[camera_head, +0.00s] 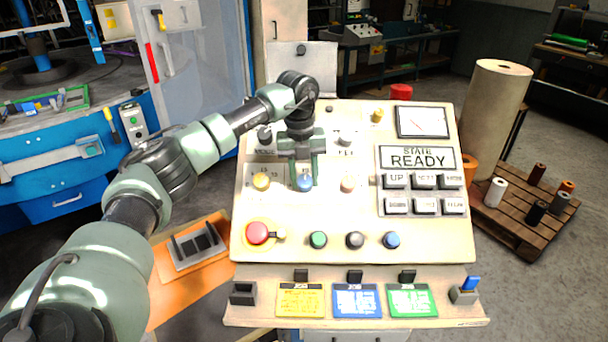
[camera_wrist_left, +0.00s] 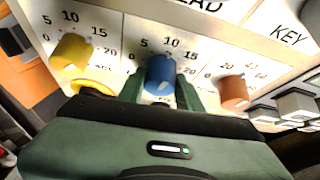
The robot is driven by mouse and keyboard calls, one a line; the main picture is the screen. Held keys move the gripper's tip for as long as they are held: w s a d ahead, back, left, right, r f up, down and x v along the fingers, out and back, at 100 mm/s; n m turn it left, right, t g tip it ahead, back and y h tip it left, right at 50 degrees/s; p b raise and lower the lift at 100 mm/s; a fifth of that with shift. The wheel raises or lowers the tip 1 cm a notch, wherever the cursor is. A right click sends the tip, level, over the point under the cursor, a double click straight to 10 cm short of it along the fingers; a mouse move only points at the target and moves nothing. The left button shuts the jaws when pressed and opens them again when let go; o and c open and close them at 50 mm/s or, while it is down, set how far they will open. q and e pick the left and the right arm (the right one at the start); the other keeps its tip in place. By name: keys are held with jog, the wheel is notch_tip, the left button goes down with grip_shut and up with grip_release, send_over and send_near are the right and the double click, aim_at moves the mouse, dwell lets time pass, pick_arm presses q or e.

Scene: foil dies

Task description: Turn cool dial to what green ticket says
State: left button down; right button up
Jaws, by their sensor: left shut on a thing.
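A blue dial (camera_head: 305,183) sits in the middle of a row of three on the sloped cream panel. My left gripper (camera_head: 304,180) reaches down over it with a finger on each side and is shut on it. In the left wrist view the blue dial (camera_wrist_left: 160,75) stands between the fingers, under a scale with 5, 10, 15 and 20. The dial's label is hidden by the gripper. The green ticket (camera_head: 412,300) is on the panel's lower ledge, at the right of three tickets; its writing is too small to read. My right gripper is not in view.
A yellow dial (camera_head: 261,182) and an orange-tan dial (camera_head: 348,183) flank the blue one closely. A red mushroom button (camera_head: 257,233) and several round knobs are below. A display (camera_head: 417,158) reads STATE READY. Yellow (camera_head: 300,300) and blue (camera_head: 356,301) tickets lie beside the green one.

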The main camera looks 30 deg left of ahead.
pick_arm(q)
jog(key=shift+w+d+r+m+g+y+p, duration=0.15)
jog(key=shift+m+g+y+p, duration=0.25)
jog(key=shift+m+y+p, duration=0.5)
jog(key=m+y, duration=0.1)
jog(key=m, duration=0.2)
jog(key=shift+d+g, duration=0.1)
jog(key=shift+g, duration=0.2)
jog(key=m+y, duration=0.1)
jog(key=m, duration=0.1)
jog(key=m+y, duration=0.2)
jog(key=shift+d+f, duration=0.15)
jog(key=shift+f, duration=0.05)
jog(key=m+y, duration=0.1)
jog(key=m, duration=0.1)
jog(key=m+t+y+b, duration=0.1)
jog(key=m, duration=0.2)
jog(key=shift+d+f+y, duration=0.1)
jog(key=shift+d+y, duration=0.05)
jog(key=shift+y, duration=0.25)
jog(key=c, duration=0.9)
grip_release()
jog(key=shift+c, duration=0.2)
jog(key=shift+d, duration=0.1)
